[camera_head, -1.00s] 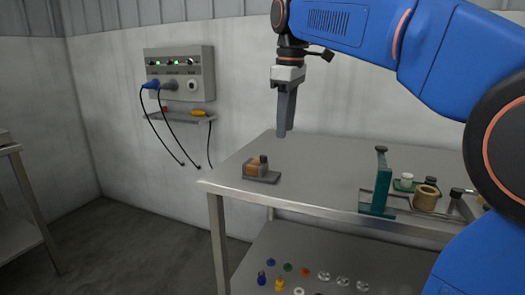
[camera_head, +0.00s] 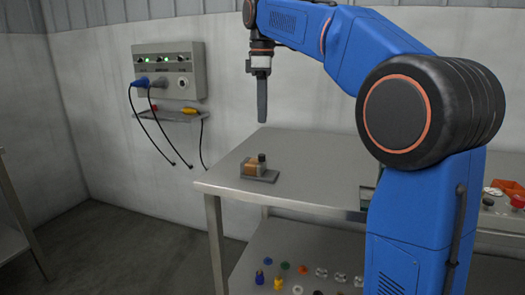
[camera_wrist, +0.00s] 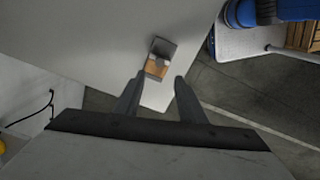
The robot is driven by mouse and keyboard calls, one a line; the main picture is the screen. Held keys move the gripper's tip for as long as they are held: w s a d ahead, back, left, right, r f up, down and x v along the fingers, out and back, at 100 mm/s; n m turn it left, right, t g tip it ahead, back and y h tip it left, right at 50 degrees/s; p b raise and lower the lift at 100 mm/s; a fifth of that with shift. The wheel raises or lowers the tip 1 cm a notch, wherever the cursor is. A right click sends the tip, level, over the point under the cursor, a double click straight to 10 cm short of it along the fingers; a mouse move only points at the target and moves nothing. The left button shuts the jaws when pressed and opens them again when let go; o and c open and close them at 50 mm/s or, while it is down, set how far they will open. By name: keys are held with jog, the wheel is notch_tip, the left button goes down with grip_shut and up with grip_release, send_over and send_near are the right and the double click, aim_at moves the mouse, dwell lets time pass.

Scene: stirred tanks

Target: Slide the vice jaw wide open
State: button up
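A small fixture (camera_head: 259,171) stands on the table near its left end. It has a grey base, an orange-brown block and a dark knob; I cannot tell surely whether it is the vice. It also shows in the wrist view (camera_wrist: 158,60), beyond my fingertips. My gripper (camera_head: 262,120) hangs above and behind it in the head view, clear of it. In the wrist view my gripper (camera_wrist: 158,84) has its two fingers apart with nothing between them. A sliver of a teal part (camera_head: 368,193) shows beside my arm, which hides the rest of it.
The steel table (camera_head: 310,160) is bare around the small fixture. Its lower shelf (camera_head: 246,262) holds several small coloured parts. A wall panel (camera_head: 168,70) with plugged cables hangs at left, above a small ledge (camera_head: 180,116). A red knob (camera_head: 517,201) shows at far right.

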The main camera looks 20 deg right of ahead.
aim_at(263, 155)
notch_tip(263, 155, down, 13)
jog(key=shift+r, duration=0.2)
dwell(0.4)
grip_shut()
jog(key=shift+s+d, duration=0.1)
